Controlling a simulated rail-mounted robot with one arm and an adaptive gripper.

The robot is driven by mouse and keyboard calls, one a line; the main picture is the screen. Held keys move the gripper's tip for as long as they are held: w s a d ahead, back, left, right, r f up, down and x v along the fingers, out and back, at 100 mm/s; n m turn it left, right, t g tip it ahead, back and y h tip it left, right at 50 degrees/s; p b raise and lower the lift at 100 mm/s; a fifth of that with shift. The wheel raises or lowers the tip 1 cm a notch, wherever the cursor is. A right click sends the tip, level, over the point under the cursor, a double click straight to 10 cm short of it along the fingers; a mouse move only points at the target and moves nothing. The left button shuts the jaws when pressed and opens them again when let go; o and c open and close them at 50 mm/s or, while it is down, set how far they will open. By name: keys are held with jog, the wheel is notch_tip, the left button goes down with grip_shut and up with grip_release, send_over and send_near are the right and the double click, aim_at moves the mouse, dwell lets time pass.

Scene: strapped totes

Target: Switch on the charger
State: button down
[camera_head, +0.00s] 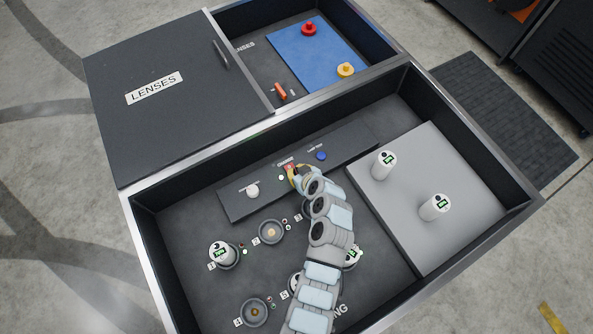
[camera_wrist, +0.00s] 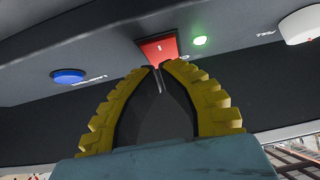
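The charger switch is a red rocker (camera_head: 289,167) in the middle of the dark control panel (camera_head: 347,140). In the wrist view the red rocker (camera_wrist: 159,50) is just beyond my fingertips. A small lamp beside the switch (camera_wrist: 199,41) glows green. My gripper (camera_head: 295,176) has yellow ribbed fingers and is right at the switch. In the wrist view my gripper (camera_wrist: 159,67) has its tips almost together, with nothing between them. The tips overlap the rocker's lower edge; I cannot tell whether they touch it.
A white knob (camera_head: 252,190) and a blue button (camera_head: 321,155) flank the switch. White battery cylinders stand on the grey plate (camera_head: 440,160) and in the numbered sockets, such as this one (camera_head: 221,253). My arm hides some sockets. A LENSES lid (camera_head: 160,110) and blue mat (camera_head: 300,45) lie behind.

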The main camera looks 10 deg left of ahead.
jog(key=shift+r, duration=0.55)
notch_tip(320, 180, up, 3)
jog(key=shift+s+d+f+p, duration=0.1)
jog(key=shift+d+p, duration=0.05)
jog(key=shift+p, duration=0.75)
jog(key=p+v, duration=0.2)
jog(key=v, duration=0.8)
jog(key=shift+s+d+f, duration=0.3)
jog(key=shift+s+f, duration=0.05)
jog(key=shift+s, duration=0.05)
jog(key=shift+w, duration=0.1)
